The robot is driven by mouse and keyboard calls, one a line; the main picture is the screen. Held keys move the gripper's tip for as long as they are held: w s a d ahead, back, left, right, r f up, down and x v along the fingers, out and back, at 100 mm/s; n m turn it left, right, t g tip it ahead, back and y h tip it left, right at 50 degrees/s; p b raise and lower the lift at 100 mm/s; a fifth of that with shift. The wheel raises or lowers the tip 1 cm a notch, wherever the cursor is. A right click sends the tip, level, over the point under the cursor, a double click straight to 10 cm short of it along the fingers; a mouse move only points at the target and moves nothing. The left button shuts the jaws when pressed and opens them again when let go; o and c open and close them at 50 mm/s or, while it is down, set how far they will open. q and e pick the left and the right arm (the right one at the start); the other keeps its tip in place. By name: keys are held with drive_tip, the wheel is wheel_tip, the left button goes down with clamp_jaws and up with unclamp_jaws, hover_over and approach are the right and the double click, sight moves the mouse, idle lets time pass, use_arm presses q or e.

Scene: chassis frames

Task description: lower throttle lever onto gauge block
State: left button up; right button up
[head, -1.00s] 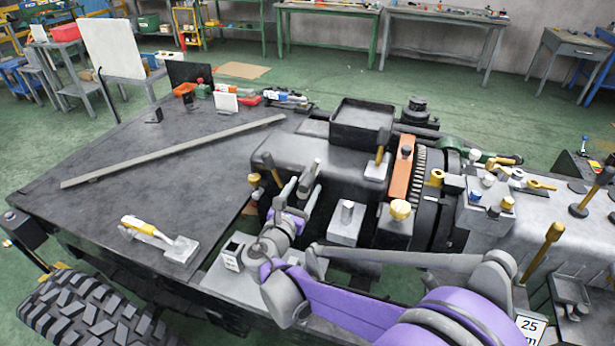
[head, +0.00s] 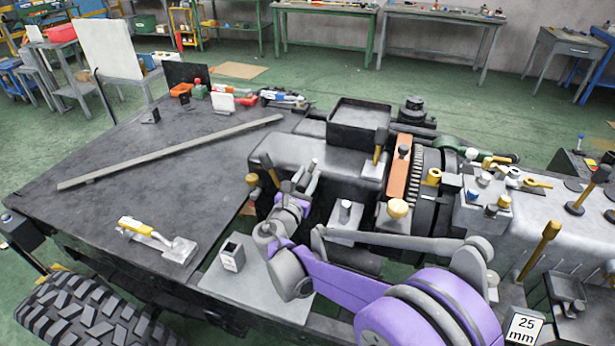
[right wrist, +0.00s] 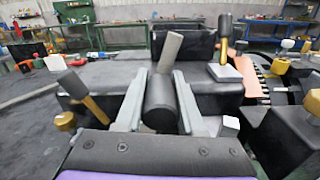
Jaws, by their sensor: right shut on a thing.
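My right gripper (head: 304,180) is at the middle of the bench. In the right wrist view its two light grey fingers (right wrist: 160,104) are shut on the throttle lever (right wrist: 159,112), which has a thick dark round body. A paler grey bar (right wrist: 170,50) rises behind it, leaning right. The lever's lower end is hidden by my gripper. I cannot tell which block is the gauge block; a small grey block with a dark face (head: 232,257) stands on a light plate at the lower left. My left gripper is not in view.
A black-headed lever with a yellow handle (right wrist: 80,92) stands close left of my fingers. A long bar (head: 170,153) lies on the dark tabletop, which has free room.

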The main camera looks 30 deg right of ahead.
clamp_jaws()
idle(0.8)
drive_tip(key=shift+s, duration=0.15)
drive_tip(key=s+d+f+m+b, duration=0.2)
drive_tip(key=f+m, duration=0.3)
drive_tip(key=m, duration=0.6)
drive_tip(key=shift+s+d+f, duration=0.15)
drive_tip(key=shift+s+d, duration=0.45)
drive_tip(key=shift+s, duration=0.15)
drive_tip(key=shift+m, duration=0.3)
drive_tip(key=o, duration=0.9)
unclamp_jaws()
